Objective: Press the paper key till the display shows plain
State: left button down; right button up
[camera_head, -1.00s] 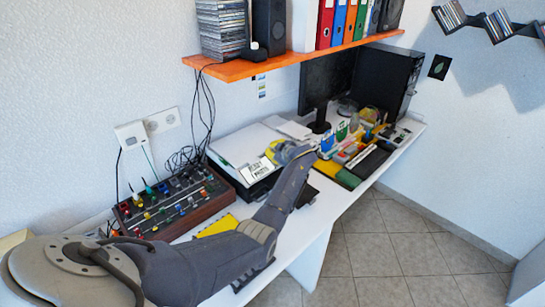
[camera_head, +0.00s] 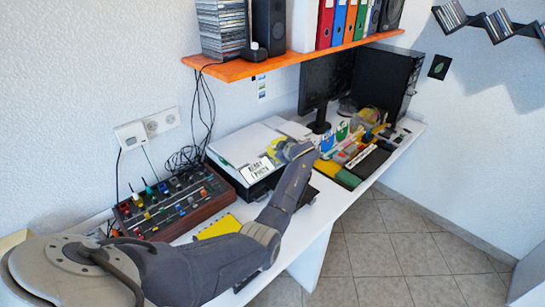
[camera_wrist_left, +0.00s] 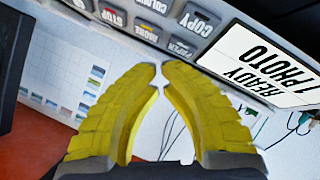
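The printer (camera_head: 240,146) stands on the desk with its tilted display (camera_head: 261,168) facing me. In the left wrist view, where the lettering is upside down, the display (camera_wrist_left: 262,68) reads "READY 1 PHOTO". The paper key (camera_wrist_left: 182,48) is a grey key beside the display, below the copy key (camera_wrist_left: 200,19) in that picture. My left gripper (camera_wrist_left: 160,68) has yellow fingers with the tips together and nothing between them. The tips are close to the paper key; I cannot tell whether they touch it. In the head view the left gripper (camera_head: 278,147) is over the printer's panel, partly hidden by its wrist.
Other keys, stop (camera_wrist_left: 112,15) and more (camera_wrist_left: 147,29), are close by. A mixer with knobs (camera_head: 175,205) stands left of the printer. A monitor (camera_head: 325,85) and stationery (camera_head: 355,145) are to the right. An orange shelf (camera_head: 300,55) hangs above.

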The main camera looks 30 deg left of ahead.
pick_arm(q)
jog(key=shift+s+d+r, duration=0.1)
jog(key=shift+d+r, duration=0.3)
jog(key=shift+r, duration=0.35)
jog(key=shift+s+d+r, duration=0.1)
jog(key=shift+d+r, duration=0.25)
jog(key=shift+r, duration=0.35)
jog(key=shift+s+d+r, duration=0.1)
jog(key=shift+d+r, duration=0.3)
jog(key=shift+r, duration=0.35)
